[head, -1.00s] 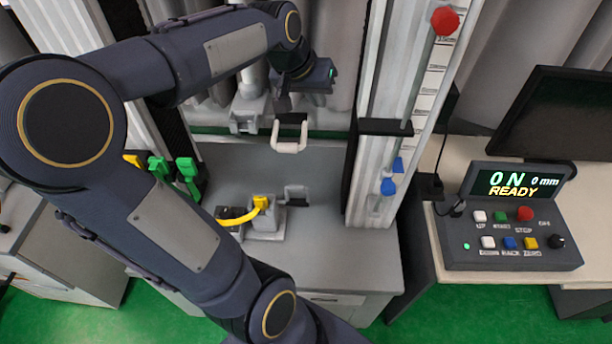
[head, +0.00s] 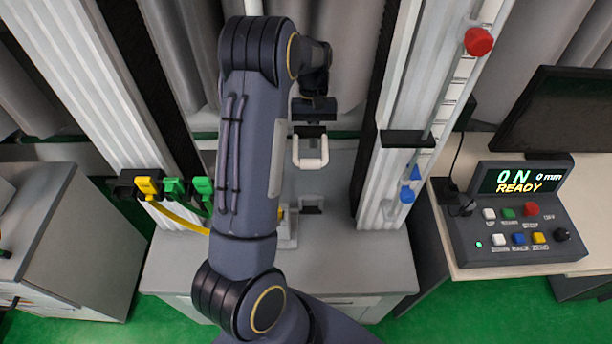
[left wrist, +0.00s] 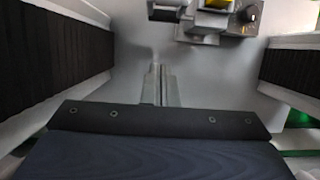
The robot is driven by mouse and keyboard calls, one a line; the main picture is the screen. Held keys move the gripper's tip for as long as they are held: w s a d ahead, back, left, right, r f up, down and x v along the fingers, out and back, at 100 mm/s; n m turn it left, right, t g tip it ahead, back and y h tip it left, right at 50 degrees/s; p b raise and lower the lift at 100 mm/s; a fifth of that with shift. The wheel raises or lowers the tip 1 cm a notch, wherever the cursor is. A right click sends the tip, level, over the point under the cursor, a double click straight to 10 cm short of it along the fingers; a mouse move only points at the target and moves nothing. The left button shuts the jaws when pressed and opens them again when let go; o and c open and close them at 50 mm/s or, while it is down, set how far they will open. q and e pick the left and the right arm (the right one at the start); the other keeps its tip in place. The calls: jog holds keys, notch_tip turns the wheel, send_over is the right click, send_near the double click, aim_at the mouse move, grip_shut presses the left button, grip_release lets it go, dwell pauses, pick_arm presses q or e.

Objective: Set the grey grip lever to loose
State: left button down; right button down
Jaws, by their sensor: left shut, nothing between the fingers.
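A pale grey U-shaped handle (head: 310,161), which looks like the grey grip lever, shows between the tower's two columns, its cross bar low. No marks for its settings can be read. My left gripper (head: 314,118) is at the handle's upper end, pointing down. It is shut and empty. Whether it touches the handle is unclear. In the left wrist view the narrow shut fingers (left wrist: 160,86) stand over the grey table, and the handle cannot be made out. My left forearm hides what lies left of the handle. My right gripper is not in view.
A smaller bracket (head: 311,204) sits on the table (head: 330,255), beside a fixture mostly behind my arm. Yellow and green connectors (head: 172,187) are at the left column. The right column (head: 385,185) stands close by. A control box (head: 510,235) reads READY.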

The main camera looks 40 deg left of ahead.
pick_arm(q)
jog(key=s+d+f+p, duration=0.4)
jog(key=s+d+f, duration=0.1)
jog(key=f, duration=0.4)
jog(key=shift+s, duration=0.35)
